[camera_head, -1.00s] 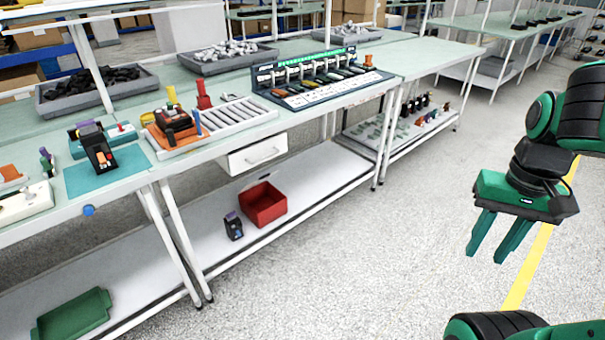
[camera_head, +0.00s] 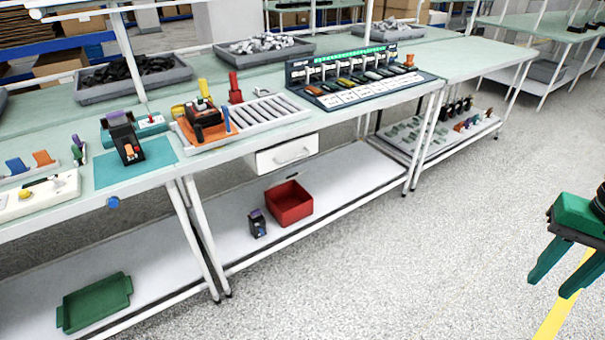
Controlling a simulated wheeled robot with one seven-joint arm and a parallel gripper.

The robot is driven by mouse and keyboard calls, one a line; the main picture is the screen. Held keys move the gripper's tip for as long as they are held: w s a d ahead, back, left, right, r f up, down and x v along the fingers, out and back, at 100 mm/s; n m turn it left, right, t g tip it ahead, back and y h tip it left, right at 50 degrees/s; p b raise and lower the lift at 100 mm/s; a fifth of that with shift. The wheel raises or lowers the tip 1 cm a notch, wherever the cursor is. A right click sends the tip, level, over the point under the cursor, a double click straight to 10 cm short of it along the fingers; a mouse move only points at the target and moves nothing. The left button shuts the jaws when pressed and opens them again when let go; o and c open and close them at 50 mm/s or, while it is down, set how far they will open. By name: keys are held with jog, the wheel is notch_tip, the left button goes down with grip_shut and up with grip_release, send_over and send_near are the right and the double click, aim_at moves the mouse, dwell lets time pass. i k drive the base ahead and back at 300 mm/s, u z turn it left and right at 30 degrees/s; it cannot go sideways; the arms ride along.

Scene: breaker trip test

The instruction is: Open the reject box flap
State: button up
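A white box front with a bar handle (camera_head: 286,154) hangs under the workbench edge, below the roller tray. It looks closed, and I cannot tell whether it is the reject box flap. A red open bin (camera_head: 289,204) stands on the lower shelf beneath it. My gripper (camera_head: 556,279) is at the right edge of the picture, over the floor and far from both. Its two green fingers point down, apart, with nothing between them. Part of the gripper is cut off by the frame.
A dark breaker (camera_head: 257,223) stands beside the red bin. A green tray (camera_head: 95,303) lies on the lower left shelf. The bench holds a roller tray (camera_head: 262,115), a breaker on a teal mat (camera_head: 110,175), and a test rack (camera_head: 350,75). Open floor (camera_head: 400,270) lies in front.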

aim_at(293, 176)
jog(key=u, duration=0.05)
jog(key=i, duration=0.85)
